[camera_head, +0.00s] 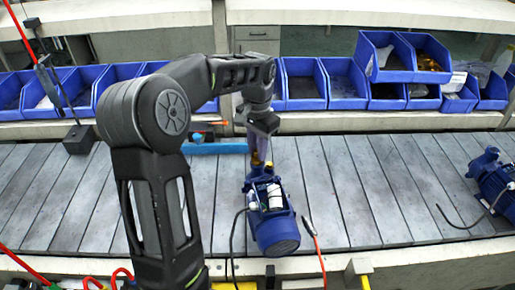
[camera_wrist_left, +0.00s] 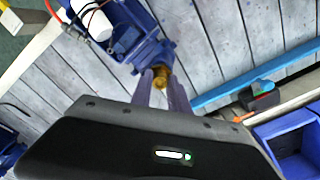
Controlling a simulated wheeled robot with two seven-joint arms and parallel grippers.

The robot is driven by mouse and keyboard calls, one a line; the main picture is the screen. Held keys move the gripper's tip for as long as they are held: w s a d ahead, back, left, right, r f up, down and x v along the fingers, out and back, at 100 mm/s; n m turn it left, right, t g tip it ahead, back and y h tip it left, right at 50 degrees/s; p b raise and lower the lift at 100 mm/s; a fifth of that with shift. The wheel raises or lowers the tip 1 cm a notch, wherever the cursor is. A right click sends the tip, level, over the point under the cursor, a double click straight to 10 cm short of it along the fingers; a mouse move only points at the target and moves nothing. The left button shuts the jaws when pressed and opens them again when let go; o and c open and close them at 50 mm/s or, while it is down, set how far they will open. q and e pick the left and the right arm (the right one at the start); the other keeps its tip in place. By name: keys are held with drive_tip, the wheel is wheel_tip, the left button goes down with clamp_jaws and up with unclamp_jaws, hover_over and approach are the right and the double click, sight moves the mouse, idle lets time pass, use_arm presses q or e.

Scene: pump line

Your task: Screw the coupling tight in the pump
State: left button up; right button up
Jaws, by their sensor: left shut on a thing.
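The blue pump (camera_head: 274,222) stands on the grey slatted conveyor in the middle of the head view. Its blue body and white cylinder also show at the upper left of the left wrist view (camera_wrist_left: 133,38). The brass coupling (camera_wrist_left: 160,77) sits at the pump's near end in the wrist view, between the fingertips. My left gripper (camera_wrist_left: 164,90) is shut on the coupling; its fingers point at the pump. In the head view the left gripper (camera_head: 259,153) is at the pump's far end, and the coupling is only a small yellowish spot. My right gripper is not in view.
Blue bins (camera_head: 303,88) line the shelf behind the conveyor (camera_head: 350,190). A second blue pump (camera_head: 492,185) lies at the right. A blue bar (camera_head: 213,148) and a small dark tool (camera_wrist_left: 262,94) lie near the far edge. Conveyor slats between the pumps are mostly clear.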

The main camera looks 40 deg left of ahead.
use_arm(q)
clamp_jaws()
idle(0.4)
drive_tip(key=shift+m+p, duration=0.35)
drive_tip(key=shift+m, duration=0.55)
drive_tip(key=shift+f+m, duration=0.1)
drive_tip(key=shift+m, duration=0.7)
drive_tip(key=m+p, duration=0.1)
drive_tip(key=m, duration=0.1)
drive_tip(key=shift+s+m, duration=0.1)
drive_tip(key=shift+m, duration=0.6)
